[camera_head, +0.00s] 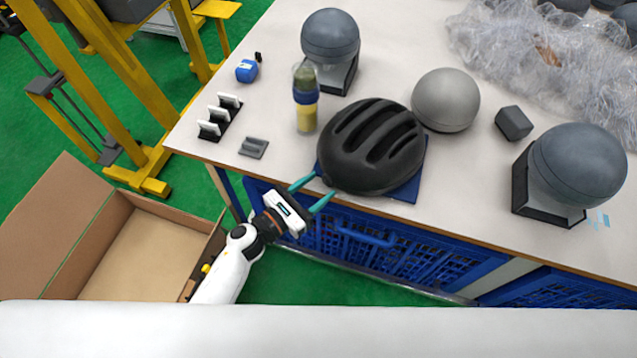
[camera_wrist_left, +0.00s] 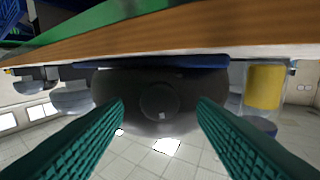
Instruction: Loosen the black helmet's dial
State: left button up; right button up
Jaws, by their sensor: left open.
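The black helmet (camera_head: 372,146) lies dome up on a blue mat (camera_head: 408,188) at the table's front edge. Its round dark dial (camera_wrist_left: 160,101) shows at the middle of the left wrist view, which looks upside down, with the table at the top. My left gripper (camera_head: 315,190) is open at the helmet's near left end, over the table's front edge. Its teal fingers show on either side of the dial in the left wrist view, with nothing between them. The dial cannot be made out in the head view. My right gripper is not in view.
A yellow and blue bottle (camera_head: 306,112) stands left of the helmet. A grey dome (camera_head: 445,100) sits just behind it. Headforms on stands are at the back (camera_head: 330,38) and right (camera_head: 577,165). Blue crates (camera_head: 350,245) are under the table (camera_head: 275,85). A cardboard box (camera_head: 140,250) is lower left.

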pick_arm(q)
jog(key=shift+w+d, duration=0.4)
jog(key=shift+d, duration=0.05)
jog(key=c, duration=1)
